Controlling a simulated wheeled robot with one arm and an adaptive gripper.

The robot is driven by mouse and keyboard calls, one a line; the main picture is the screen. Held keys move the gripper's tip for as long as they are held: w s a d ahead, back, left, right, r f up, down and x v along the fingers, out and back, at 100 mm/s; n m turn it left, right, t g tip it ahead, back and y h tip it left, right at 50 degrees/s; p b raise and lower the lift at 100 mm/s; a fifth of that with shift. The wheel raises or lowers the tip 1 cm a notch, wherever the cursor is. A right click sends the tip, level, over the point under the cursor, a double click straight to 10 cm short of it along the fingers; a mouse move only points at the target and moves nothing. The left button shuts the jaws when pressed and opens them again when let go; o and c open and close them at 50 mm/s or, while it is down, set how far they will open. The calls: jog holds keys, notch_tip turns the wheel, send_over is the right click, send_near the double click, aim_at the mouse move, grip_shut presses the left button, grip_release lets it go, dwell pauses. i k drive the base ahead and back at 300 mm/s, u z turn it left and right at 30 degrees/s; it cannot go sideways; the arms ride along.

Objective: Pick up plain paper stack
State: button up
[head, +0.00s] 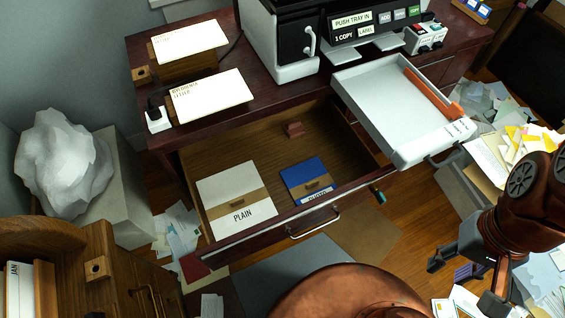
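The plain paper stack (232,192) lies in the open drawer (270,151), toward its left side. It is white with a tan band and the word PLAIN facing the drawer front. A blue stack (304,174) with a tan band lies to its right in the same drawer. Its label is partly cut off by the drawer front. My gripper (463,278) is at the lower right, outside the drawer and well away from the stack. Its two fingers are spread apart with no object seen held between them.
The printer's white tray (378,88) sticks out over the drawer's right side. The drawer front with its handle (313,223) stands between my gripper and the stack. Papers (512,130) litter the floor at right. A wooden cabinet (112,272) is at lower left.

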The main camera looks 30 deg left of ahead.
aim_at(237, 203)
jog(key=u, duration=2.05)
jog(key=k, duration=0.5)
jog(key=u, duration=0.05)
jog(key=i, duration=0.5)
jog(key=z, duration=0.05)
